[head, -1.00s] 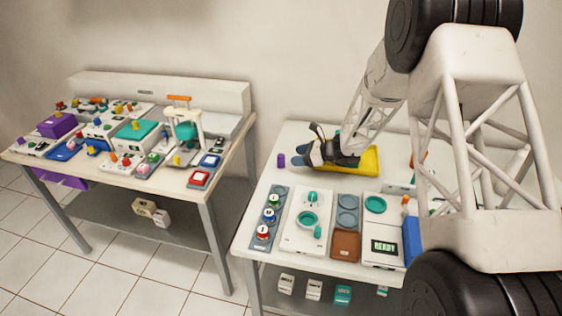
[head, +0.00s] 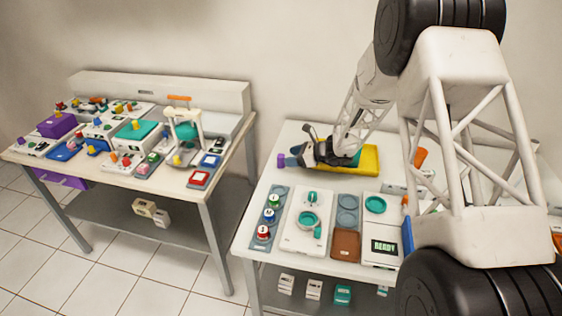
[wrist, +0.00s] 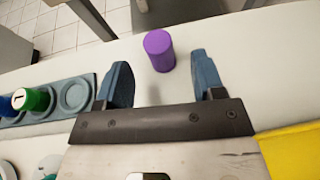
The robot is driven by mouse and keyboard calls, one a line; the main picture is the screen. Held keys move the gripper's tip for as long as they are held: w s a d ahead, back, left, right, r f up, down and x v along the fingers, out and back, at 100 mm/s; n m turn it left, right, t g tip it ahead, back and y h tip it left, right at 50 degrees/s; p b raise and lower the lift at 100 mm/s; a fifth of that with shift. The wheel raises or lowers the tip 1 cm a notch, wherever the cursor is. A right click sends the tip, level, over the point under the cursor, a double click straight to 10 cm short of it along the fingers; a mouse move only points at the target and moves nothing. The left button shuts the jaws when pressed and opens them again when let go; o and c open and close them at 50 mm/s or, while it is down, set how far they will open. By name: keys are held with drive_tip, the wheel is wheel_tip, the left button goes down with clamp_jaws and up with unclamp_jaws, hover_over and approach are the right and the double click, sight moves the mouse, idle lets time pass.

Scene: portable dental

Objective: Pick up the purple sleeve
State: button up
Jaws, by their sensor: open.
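The purple sleeve (head: 281,160) is a small upright cylinder on the right-hand table, near its back left edge. In the wrist view the purple sleeve (wrist: 159,50) stands just beyond and between my two blue fingertips, with bare table around it. My gripper (wrist: 160,75) is open and empty. In the head view my gripper (head: 296,155) is low over the table, just right of the sleeve, pointing left at it. The gap between fingers and sleeve is small, and contact cannot be made out in the head view.
A yellow tray (head: 367,160) lies under and right of my wrist. A grey strip (head: 261,240) with several numbered round pieces lies in front of the sleeve. A white device (head: 304,225) with teal parts stands beside it. The table's left edge is close to the sleeve.

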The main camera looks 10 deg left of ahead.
sight(281, 156)
drive_tip(key=shift+x, duration=2.55)
drive_tip(key=c, duration=1)
drive_tip(key=shift+r, duration=0.15)
drive_tip(key=shift+r, duration=4.8)
